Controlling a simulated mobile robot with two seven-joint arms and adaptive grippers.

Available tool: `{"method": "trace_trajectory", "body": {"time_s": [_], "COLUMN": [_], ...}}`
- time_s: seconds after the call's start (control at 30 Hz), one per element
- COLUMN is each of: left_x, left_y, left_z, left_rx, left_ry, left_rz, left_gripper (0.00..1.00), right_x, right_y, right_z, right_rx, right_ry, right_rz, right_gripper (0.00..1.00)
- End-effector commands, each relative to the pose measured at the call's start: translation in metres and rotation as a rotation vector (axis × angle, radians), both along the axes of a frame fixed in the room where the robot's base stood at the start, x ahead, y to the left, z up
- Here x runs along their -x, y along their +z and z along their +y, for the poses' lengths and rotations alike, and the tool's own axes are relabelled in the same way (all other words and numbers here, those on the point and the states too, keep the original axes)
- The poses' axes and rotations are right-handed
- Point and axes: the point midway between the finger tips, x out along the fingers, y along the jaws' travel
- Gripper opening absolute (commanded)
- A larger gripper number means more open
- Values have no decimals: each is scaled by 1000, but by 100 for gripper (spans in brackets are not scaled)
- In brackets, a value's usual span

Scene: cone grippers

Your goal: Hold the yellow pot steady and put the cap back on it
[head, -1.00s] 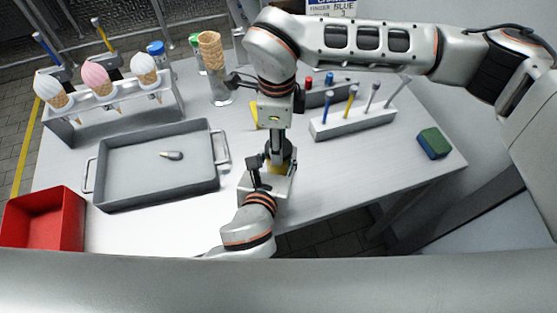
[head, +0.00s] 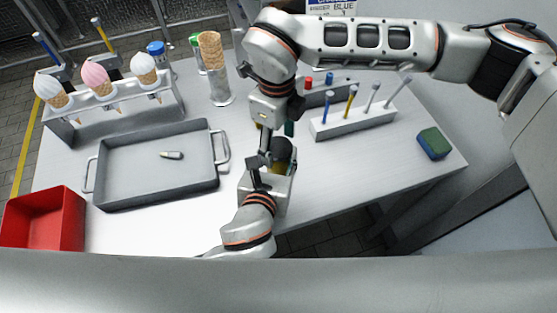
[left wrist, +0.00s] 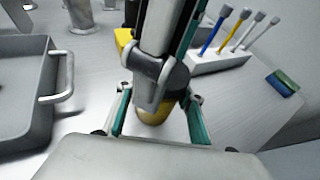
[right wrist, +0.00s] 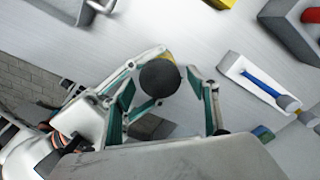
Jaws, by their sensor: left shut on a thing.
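The yellow pot (head: 279,168) stands near the table's front edge; it also shows in the left wrist view (left wrist: 152,113). My left gripper (left wrist: 158,118) is shut on it from the front. A round dark cap (right wrist: 160,78) sits at the pot's top, seen also in the head view (head: 283,149). I cannot tell whether it is fully seated. My right gripper (right wrist: 167,103) is open just above, its fingers spread on either side of the cap and apart from it. Its fingers partly hide the pot and cap in the left wrist view.
A grey tray (head: 112,187) holding a small pale piece lies left, with a red bin (head: 70,222) before it. An ice-cream cone rack (head: 168,112) and a tall cone stand (head: 219,97) are behind. A pen holder (head: 345,126) and sponge (head: 434,143) lie right.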

Motion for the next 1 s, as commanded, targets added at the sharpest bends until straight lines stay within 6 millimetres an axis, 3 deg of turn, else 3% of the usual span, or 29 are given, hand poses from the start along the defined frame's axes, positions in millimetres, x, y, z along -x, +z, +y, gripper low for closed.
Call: {"method": "trace_trajectory", "body": {"time_s": [0.17, 0.5, 1.0], "left_x": [0, 0, 0], "left_y": [1, 1, 0], "left_z": [0, 0, 0], "left_rx": [0, 0, 0], "left_ry": [0, 0, 0], "left_rz": [-1, -1, -1], "left_gripper": [0, 0, 0], "right_x": [-1, -1, -2], "right_y": [4, 42, 51], "right_z": [0, 1, 1], "right_rx": [0, 0, -1], "right_ry": [1, 0, 66], "right_rz": [-1, -2, -3], "right_gripper": [59, 59, 57]}}
